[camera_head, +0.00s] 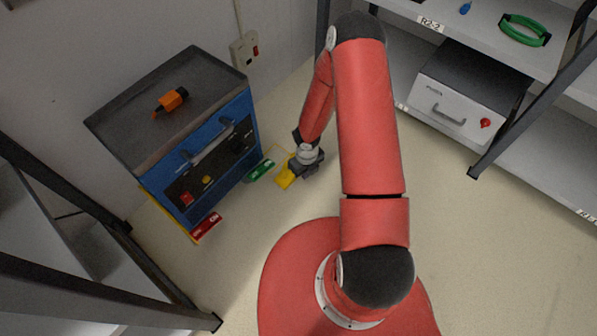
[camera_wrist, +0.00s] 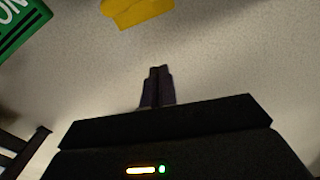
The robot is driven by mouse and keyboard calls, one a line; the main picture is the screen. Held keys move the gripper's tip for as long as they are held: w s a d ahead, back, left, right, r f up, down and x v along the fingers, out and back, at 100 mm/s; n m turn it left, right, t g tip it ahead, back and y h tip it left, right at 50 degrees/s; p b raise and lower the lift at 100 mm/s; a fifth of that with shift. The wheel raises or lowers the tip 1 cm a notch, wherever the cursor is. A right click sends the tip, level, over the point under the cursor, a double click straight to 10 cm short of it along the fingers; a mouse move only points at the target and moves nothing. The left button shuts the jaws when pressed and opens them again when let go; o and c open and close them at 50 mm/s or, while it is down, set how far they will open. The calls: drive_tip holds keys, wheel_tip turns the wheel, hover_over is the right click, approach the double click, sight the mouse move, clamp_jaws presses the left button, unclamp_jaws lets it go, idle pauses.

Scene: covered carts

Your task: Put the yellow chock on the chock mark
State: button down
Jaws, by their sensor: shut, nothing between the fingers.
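The yellow chock (camera_head: 286,177) is on the floor to the right of the blue cart, close to my gripper (camera_head: 294,168) in the head view. In the wrist view the yellow chock (camera_wrist: 138,10) shows at the top edge, partly cut off, beyond my fingertips (camera_wrist: 158,72) and apart from them. My gripper is shut and empty, pointing low over the floor.
A blue cart (camera_head: 222,150) with a grey top stands at left, an orange tool (camera_head: 171,102) on it. A green pedal (camera_head: 261,171), also in the wrist view (camera_wrist: 22,32), and a red pedal (camera_head: 207,228) are at its base. Shelving (camera_head: 535,155) stands right.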

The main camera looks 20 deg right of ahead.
sight(288, 170)
wheel_tip(288, 170, down, 9)
drive_tip(key=b, duration=0.4)
drive_tip(key=shift+s, duration=0.1)
drive_tip(key=shift+w+a+r+p, duration=0.15)
drive_tip(key=shift+w+p, duration=0.15)
drive_tip(key=shift+w, duration=0.25)
drive_tip(key=shift+w+a+f+p, duration=0.15)
drive_tip(key=shift+w+p, duration=0.15)
drive_tip(key=shift+w, duration=0.2)
drive_tip(key=shift+w+a, duration=0.2)
drive_tip(key=shift+w, duration=0.25)
drive_tip(key=shift+w+a, duration=0.2)
drive_tip(key=shift+w, duration=0.25)
